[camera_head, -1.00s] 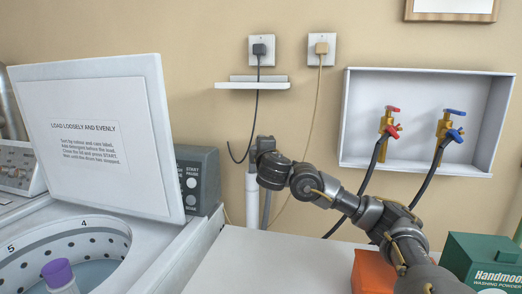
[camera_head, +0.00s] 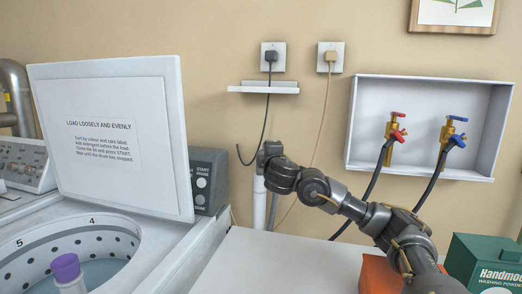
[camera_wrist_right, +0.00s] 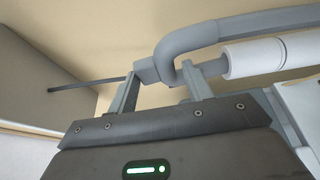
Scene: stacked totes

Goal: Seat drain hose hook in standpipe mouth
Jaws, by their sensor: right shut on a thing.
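My right gripper (camera_head: 268,152) is at the top of the white standpipe (camera_head: 259,195) in the head view. In the right wrist view my right gripper (camera_wrist_right: 155,85) is shut on the grey drain hose hook (camera_wrist_right: 172,50). The hook's bend lies just beyond the fingers. Its short leg points at the mouth of the white standpipe (camera_wrist_right: 270,56) and appears to reach it; how deep it goes I cannot tell. The grey hose (camera_head: 273,208) runs down beside the pipe. The gripper hides most of the hook in the head view. My left gripper is not in view.
The washer's raised lid (camera_head: 110,180) stands at left. A small shelf (camera_head: 263,88) and two plugs are above the pipe. A tap box (camera_head: 420,168), an orange box (camera_head: 378,275) and a green powder box (camera_head: 485,262) are at right. The white top (camera_head: 260,255) is clear in front.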

